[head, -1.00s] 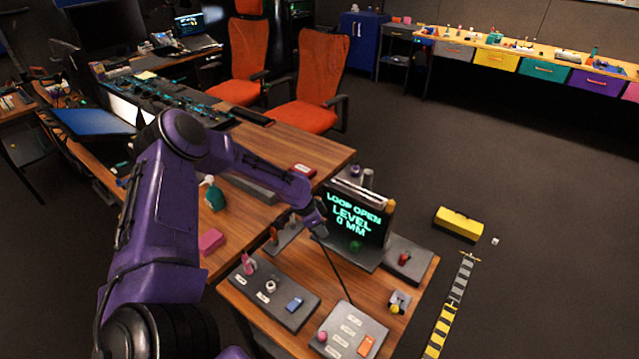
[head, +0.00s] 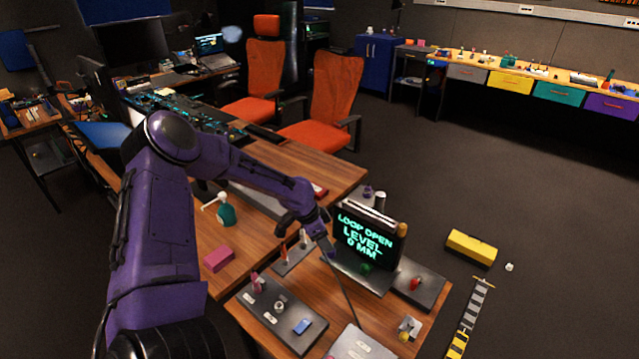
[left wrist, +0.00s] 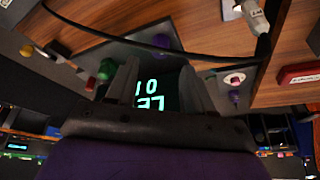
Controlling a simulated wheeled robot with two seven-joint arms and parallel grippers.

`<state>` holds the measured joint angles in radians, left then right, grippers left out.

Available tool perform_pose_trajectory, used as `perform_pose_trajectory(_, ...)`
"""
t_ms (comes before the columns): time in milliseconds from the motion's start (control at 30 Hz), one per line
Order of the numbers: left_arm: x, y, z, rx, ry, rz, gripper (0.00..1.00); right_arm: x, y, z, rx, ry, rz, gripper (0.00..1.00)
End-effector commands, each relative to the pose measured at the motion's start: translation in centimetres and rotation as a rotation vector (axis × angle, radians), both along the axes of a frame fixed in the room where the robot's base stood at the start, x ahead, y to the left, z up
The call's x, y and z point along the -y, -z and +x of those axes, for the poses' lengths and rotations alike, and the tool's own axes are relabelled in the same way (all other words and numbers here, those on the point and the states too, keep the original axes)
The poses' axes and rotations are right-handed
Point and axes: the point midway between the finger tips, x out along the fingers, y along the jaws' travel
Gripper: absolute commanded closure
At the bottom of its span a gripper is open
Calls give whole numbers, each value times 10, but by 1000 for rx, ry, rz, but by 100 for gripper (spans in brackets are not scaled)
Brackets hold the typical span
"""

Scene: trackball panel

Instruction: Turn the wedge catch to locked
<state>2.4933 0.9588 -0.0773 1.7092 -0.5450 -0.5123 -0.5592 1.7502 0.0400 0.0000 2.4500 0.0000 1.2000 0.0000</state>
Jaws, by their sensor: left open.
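I cannot tell for sure which part is the wedge catch. A grey panel (head: 262,309) on the near table carries a pink lever (head: 257,283), a white knob (head: 279,305) and a blue wedge-shaped piece (head: 302,326). A small pale fitting with a yellow knob (head: 404,335) sits at the right edge. My left gripper (head: 324,243) hangs in front of the dark screen (head: 365,235), apart from the grey panel. In the left wrist view its two fingers (left wrist: 158,90) are spread and empty, with the screen's lit text between them. My right gripper is not in view.
A dark plate with a red knob (head: 415,284) lies right of the screen. A pink block (head: 219,258) and a green bottle (head: 227,214) stand on the larger desk. A black cable (head: 338,280) runs across the near table.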

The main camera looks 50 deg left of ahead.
Motion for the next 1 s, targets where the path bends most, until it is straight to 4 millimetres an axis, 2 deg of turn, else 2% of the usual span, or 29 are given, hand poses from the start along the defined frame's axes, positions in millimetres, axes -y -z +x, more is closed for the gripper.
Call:
perform_pose_trajectory(33,-1,-12,-1,6,2,1,48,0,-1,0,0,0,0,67)
perform_pose_trajectory(100,-4,-23,-7,5,1,0,48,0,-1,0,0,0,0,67)
perform_pose_trajectory(300,-8,-41,-14,1,3,1,48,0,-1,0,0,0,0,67)
perform_pose_trajectory(1000,-8,-42,-15,-1,2,0,48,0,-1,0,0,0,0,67)
